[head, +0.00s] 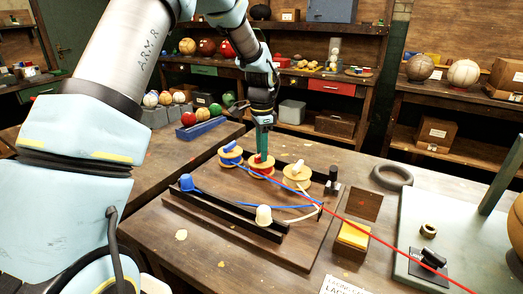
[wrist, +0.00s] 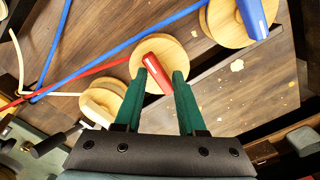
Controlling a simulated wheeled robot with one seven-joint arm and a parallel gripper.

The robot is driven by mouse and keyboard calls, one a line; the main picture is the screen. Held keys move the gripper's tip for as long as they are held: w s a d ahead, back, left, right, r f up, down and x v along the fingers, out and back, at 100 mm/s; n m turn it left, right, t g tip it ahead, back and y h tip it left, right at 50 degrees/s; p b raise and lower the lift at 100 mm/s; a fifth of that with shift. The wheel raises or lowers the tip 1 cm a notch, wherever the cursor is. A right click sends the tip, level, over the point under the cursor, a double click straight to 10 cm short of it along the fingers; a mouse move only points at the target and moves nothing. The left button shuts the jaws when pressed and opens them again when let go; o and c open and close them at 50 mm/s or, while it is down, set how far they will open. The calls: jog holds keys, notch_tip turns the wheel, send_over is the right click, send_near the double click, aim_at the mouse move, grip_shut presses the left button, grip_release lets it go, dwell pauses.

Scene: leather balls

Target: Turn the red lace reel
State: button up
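The red lace reel (head: 261,171) is a round pale wooden disc with a red handle on top, in the middle of a row of three on the dark board. In the wrist view its disc (wrist: 180,55) and red handle (wrist: 158,62) are near the centre. My gripper (head: 262,150) points down over it. Its two green fingers (wrist: 165,72) stand on either side of the red handle, with no clear gap visible between handle and fingers. A red lace (head: 370,238) runs taut from the reel to the lower right.
The blue reel (head: 231,155) stands close on the left and the cream reel (head: 297,176) on the right, each with its lace. Black rails, a blue peg (head: 187,182) and a white peg (head: 264,214) are in front. A yellow block (head: 353,236) lies to the right.

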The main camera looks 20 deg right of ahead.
jog(key=shift+o, duration=0.5)
notch_tip(320, 180, up, 11)
jog(key=b, duration=0.2)
jog(key=shift+f, duration=0.15)
